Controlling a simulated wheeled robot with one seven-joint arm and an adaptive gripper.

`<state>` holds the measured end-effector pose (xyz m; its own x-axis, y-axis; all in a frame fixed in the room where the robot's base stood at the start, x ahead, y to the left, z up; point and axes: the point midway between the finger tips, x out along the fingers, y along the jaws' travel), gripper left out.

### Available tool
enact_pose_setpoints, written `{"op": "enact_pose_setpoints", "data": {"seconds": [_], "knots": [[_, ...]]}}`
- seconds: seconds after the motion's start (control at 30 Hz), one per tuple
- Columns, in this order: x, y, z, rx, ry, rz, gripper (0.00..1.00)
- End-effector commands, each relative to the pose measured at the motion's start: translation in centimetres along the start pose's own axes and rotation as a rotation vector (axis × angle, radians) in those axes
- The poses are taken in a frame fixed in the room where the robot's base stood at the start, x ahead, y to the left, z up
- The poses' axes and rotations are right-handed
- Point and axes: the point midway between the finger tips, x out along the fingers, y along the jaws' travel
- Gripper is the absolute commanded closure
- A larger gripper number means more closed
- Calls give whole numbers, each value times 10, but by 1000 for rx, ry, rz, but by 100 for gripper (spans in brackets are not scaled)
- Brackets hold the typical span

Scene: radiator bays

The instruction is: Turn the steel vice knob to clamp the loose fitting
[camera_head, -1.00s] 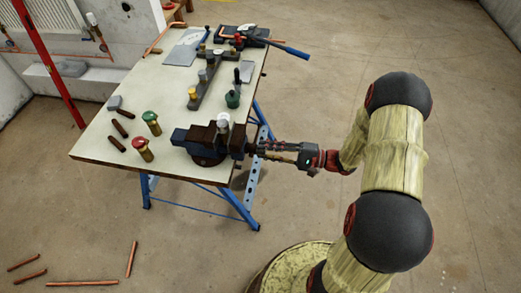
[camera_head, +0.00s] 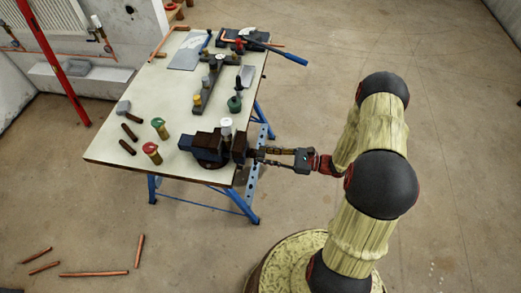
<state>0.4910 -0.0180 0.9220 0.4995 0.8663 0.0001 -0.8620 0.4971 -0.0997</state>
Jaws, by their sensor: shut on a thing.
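The vice (camera_head: 208,149) stands on the near right corner of the workbench, dark with a blue-grey back part. A fitting with a pale, whitish top (camera_head: 226,127) stands upright at the vice's jaws. Whether the jaws press on it, I cannot tell. My gripper (camera_head: 262,155) reaches in from the right at the bench edge and is shut on the steel vice knob at the vice's right end. The knob itself is mostly hidden by the fingers.
The workbench top (camera_head: 125,112) carries a red-capped fitting (camera_head: 151,153), a green-capped fitting (camera_head: 160,128), short brown pipe pieces and a grey rack (camera_head: 209,85) behind the vice. A blue-handled tool (camera_head: 285,52) overhangs the far right edge. Copper pipes (camera_head: 94,274) lie on the floor.

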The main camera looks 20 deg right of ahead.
Motion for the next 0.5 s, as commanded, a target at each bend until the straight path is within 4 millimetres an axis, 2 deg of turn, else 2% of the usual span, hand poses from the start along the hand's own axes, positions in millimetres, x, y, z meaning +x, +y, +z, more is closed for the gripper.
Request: {"op": "enact_pose_setpoints", "data": {"seconds": [0.5], "knots": [[-1, 0, 2, 742, 2, -2, 100]]}}
